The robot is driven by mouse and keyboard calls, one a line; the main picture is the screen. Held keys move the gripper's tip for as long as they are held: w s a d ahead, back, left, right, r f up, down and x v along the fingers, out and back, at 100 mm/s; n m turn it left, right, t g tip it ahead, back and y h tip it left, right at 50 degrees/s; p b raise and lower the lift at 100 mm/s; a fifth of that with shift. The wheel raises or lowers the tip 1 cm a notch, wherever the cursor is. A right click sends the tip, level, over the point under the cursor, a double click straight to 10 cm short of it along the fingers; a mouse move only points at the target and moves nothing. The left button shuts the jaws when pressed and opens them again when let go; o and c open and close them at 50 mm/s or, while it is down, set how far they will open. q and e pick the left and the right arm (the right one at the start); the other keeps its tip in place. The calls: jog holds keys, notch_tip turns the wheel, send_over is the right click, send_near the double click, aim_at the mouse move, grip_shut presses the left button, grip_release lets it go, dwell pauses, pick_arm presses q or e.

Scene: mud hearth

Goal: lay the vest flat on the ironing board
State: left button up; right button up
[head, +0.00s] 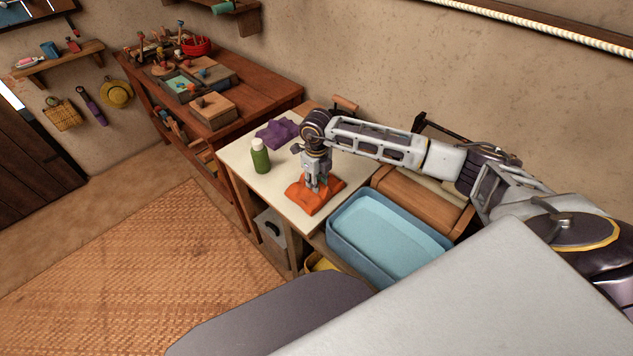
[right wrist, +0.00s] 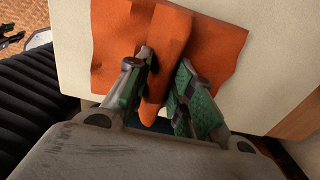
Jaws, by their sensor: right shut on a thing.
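An orange cloth (head: 305,200), which looks like the vest, lies on the cream top (head: 238,158) of a wooden stand, which seems to be the ironing board. My right gripper (head: 316,187) comes down on the cloth from above. In the right wrist view my right gripper (right wrist: 165,78) has a raised fold of the orange cloth (right wrist: 205,45) between its green-padded fingers and is shut on it. The rest of the cloth spreads around the fingers, with folds and uneven edges. The part behind the gripper is hidden. My left gripper is not in view.
A green bottle (head: 260,158) and a crumpled purple cloth (head: 277,133) are on the same cream top. A blue basin (head: 345,245) and a wooden box (head: 420,203) stand to its right. A workbench with tools (head: 262,88) is at the back left.

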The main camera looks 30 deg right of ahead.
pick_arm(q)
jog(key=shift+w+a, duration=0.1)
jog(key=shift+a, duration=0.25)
pick_arm(e)
jog(key=o, duration=0.9)
jog(key=shift+c, duration=0.2)
jog(key=shift+o, duration=0.4)
jog(key=shift+r, duration=0.4)
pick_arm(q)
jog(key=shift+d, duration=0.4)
pick_arm(e)
notch_tip(320, 180, up, 11)
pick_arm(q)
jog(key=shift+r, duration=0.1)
pick_arm(e)
jog(key=shift+r, duration=0.2)
